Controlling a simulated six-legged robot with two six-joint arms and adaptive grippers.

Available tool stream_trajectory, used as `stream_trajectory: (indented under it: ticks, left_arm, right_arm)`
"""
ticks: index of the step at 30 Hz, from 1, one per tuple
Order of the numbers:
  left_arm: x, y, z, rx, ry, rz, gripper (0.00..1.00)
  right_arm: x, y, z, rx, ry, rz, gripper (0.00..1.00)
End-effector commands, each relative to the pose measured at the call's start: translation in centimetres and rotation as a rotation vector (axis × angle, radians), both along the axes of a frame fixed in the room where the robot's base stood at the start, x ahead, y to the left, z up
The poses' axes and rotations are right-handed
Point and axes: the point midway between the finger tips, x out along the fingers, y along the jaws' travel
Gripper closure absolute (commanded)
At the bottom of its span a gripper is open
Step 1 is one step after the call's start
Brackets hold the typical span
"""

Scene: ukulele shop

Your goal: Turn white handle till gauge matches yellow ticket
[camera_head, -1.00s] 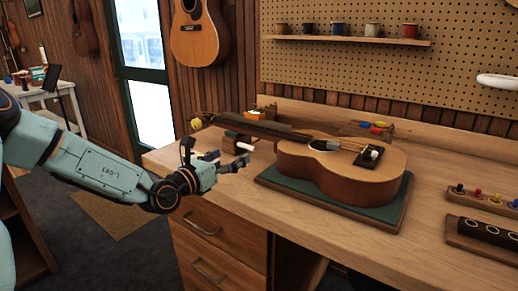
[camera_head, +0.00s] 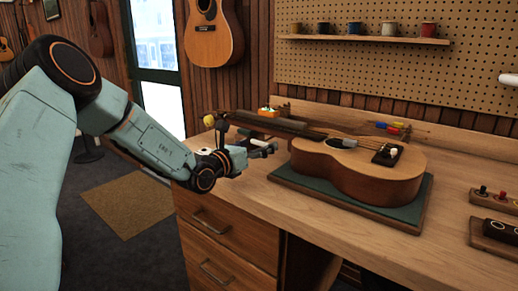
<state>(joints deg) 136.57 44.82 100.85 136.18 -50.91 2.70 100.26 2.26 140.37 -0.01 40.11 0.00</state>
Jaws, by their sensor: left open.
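The ukulele (camera_head: 360,175) lies on its back on a green mat (camera_head: 300,186) on the workbench, its neck pointing left. A small white piece, which looks like the white handle (camera_head: 258,142), shows beside the neck. My left gripper (camera_head: 268,149) is open at the white piece, left of the ukulele body; I cannot tell whether it touches. A yellow knob (camera_head: 208,121) sits at the far left end of the neck. A small orange item (camera_head: 268,112) stands behind the neck; I cannot tell whether it is the gauge. I cannot make out a yellow ticket. My right gripper is out of view.
A rack with coloured knobs (camera_head: 492,198) and a dark block (camera_head: 500,230) lie at the right of the bench. Coloured-handled tools (camera_head: 390,126) lie behind the ukulele. Bare bench top (camera_head: 440,240) shows in front of the mat.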

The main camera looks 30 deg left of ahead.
Motion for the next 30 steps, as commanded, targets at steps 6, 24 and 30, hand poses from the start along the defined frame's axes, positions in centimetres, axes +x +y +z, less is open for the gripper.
stream_trajectory:
  ticks: [6, 24, 30]
  left_arm:
    - [0.75, -0.14, 0.03, 0.0, -0.001, -0.001, 0.11]
    - [0.74, -0.16, 0.04, 0.0, -0.001, -0.002, 0.43]
    - [0.73, -0.14, 0.01, 0.0, 0.0, -0.001, 0.6]
  right_arm:
    - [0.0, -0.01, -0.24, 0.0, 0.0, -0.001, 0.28]
    - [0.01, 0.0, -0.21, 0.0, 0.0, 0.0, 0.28]
    - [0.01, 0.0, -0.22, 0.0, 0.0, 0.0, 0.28]
